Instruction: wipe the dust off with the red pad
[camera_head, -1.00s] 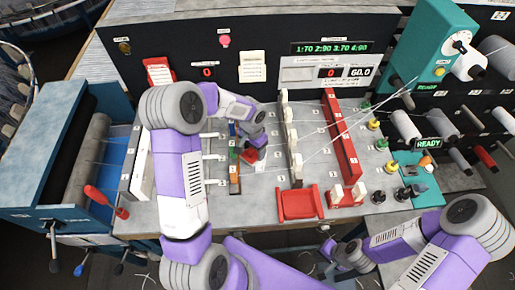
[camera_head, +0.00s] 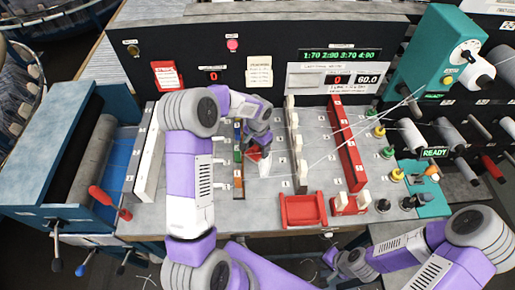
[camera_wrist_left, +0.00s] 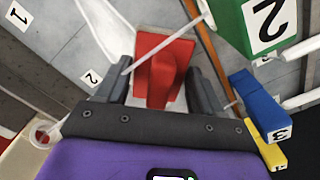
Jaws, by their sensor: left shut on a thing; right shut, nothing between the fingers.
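My left gripper (camera_head: 257,147) is over the grey loom table, between the row of coloured blocks and the white-pegged rail. In the left wrist view its two fingers (camera_wrist_left: 160,90) are shut on the red pad (camera_wrist_left: 166,66). The pad also shows small under the gripper in the head view (camera_head: 252,157). A whitish patch (camera_head: 264,168), possibly the dust, lies on the table beside the pad; whether they touch is unclear. My right gripper (camera_head: 337,262) is shut and empty at the table's front edge.
Coloured blocks (camera_head: 238,157) stand close left of the gripper, and a pegged rail (camera_head: 296,145) close right. A white thread crosses near the fingers in the wrist view. A red tray (camera_head: 303,210) and a red bar (camera_head: 347,150) are further right.

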